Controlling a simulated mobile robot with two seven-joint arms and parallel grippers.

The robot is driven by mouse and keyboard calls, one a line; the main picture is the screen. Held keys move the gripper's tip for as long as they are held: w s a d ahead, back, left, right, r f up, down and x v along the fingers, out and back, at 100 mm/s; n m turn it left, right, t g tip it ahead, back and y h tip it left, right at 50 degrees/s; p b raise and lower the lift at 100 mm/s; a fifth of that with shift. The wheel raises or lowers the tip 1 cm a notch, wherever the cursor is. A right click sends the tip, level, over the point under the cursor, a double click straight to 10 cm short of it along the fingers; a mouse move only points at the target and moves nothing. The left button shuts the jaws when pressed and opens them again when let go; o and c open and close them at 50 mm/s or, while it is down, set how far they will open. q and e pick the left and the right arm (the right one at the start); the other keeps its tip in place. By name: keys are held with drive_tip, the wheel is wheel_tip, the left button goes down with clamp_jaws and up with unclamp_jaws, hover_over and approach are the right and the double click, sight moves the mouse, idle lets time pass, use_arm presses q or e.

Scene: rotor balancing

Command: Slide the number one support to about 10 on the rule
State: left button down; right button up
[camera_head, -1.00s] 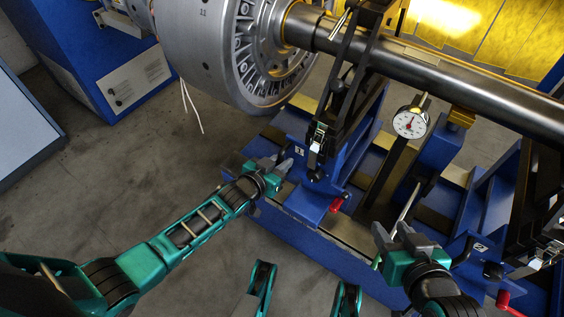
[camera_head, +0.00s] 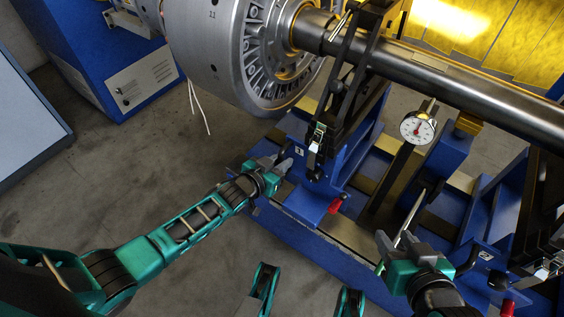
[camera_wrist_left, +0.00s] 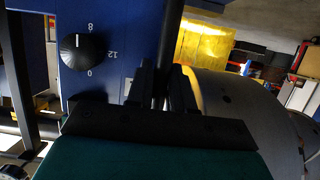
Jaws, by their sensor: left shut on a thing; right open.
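The number one support (camera_head: 318,178) is a blue carriage with a black upright frame, standing on the blue bed under the shaft. A small 1 label and a red handle (camera_head: 337,203) show on it. My left gripper (camera_head: 282,162) is at the support's left side, shut on a part of it. In the left wrist view the fingers (camera_wrist_left: 166,92) close around a dark upright edge beside a blue panel with a black knob (camera_wrist_left: 83,52). I cannot make out the rule's figures.
The big grey rotor (camera_head: 225,50) and its steel shaft (camera_head: 450,80) lie above the bed (camera_head: 310,232). A dial gauge (camera_head: 418,127) stands between the supports. A blue cabinet (camera_head: 120,75) is at the back left. The floor at left is clear.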

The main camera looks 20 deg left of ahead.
use_arm(q)
drive_tip(key=shift+w+a, duration=0.25)
drive_tip(key=shift+a, duration=0.65)
drive_tip(key=c, duration=1.3)
unclamp_jaws()
drive_tip(key=o, duration=0.5)
drive_tip(key=shift+d, duration=0.15)
drive_tip(key=shift+o, duration=0.2)
drive_tip(key=s+a+p, duration=0.2)
drive_tip(key=s+p, duration=0.1)
drive_tip(key=s, duration=0.3)
drive_tip(key=shift+s+p, duration=0.35)
